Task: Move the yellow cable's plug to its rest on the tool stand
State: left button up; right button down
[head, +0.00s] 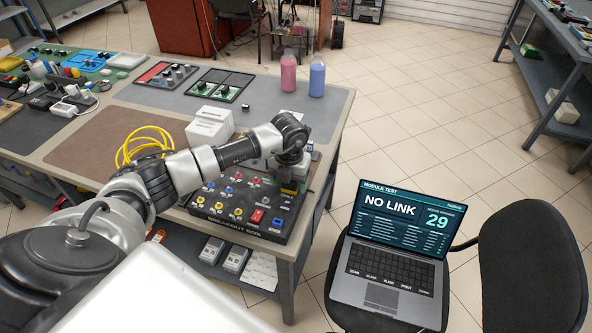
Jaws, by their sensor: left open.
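The yellow cable (124,152) lies in loops on the brown mat of the workbench, partly hidden behind my left arm. I cannot make out its plug. My left gripper (291,186) is open, low over the right back corner of the black breakout box (245,229), which carries rows of coloured sockets and a red switch. Whether the gripper touches the box or anything between its fingers is too small to tell. I cannot identify the tool stand with its rest for sure. My right gripper is not in view.
A white box (210,126) stands behind my left forearm. Pink (289,70) and blue (317,75) bottles stand at the bench's back edge. A laptop (395,250) showing "NO LINK" rests on a chair at the right. The grey mat (270,98) has free room.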

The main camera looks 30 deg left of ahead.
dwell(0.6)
pick_arm(q)
jog(key=c, duration=1.2)
jog(key=shift+r+p, duration=2.2)
jog(key=shift+r, duration=0.85)
